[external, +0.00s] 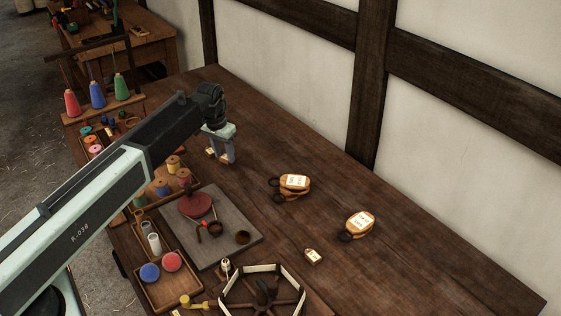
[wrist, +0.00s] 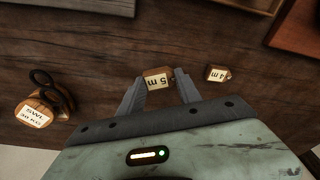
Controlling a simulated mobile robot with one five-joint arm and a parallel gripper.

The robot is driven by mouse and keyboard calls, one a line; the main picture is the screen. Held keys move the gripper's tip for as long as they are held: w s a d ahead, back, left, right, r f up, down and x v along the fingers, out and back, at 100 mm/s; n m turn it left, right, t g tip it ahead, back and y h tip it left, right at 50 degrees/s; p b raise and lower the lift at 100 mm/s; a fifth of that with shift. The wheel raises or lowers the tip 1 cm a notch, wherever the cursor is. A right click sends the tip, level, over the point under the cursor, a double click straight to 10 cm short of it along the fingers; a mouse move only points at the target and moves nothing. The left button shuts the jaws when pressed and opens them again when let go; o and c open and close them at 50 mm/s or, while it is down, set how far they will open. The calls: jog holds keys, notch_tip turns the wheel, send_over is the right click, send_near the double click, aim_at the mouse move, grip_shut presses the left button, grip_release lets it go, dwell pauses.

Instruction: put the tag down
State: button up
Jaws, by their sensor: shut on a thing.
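My gripper (external: 223,160) points down close above the bench top on its far left part. In the wrist view the gripper (wrist: 160,92) is shut on a small wooden tag (wrist: 157,81) with a pale label reading "5 m". I cannot tell whether that tag touches the bench. A second tag (wrist: 218,74) marked "4 m" lies just right of the fingers in the wrist view, apart from them. A third small tag (external: 313,256) lies alone near the front middle of the bench in the external view.
Two wooden pulley blocks with labels, one (external: 295,182) nearer and one (external: 360,222) further right, lie on the bench (external: 430,270). A grey mat (external: 245,215) holds a red disc. Spools and trays line the left edge. Bare wood lies between gripper and blocks.

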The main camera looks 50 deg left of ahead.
aim_at(224, 157)
notch_tip(224, 157, down, 5)
jog(key=b, duration=0.3)
jog(key=shift+r+b, duration=0.15)
jog(key=shift+b, duration=0.15)
jog(key=shift+r, duration=0.2)
jog(key=shift+f, duration=0.15)
jog(key=o, duration=1.3)
notch_tip(224, 157, up, 12)
jog(key=s+p, duration=0.1)
jog(key=p, duration=1.1)
jog(key=shift+s+d, duration=0.35)
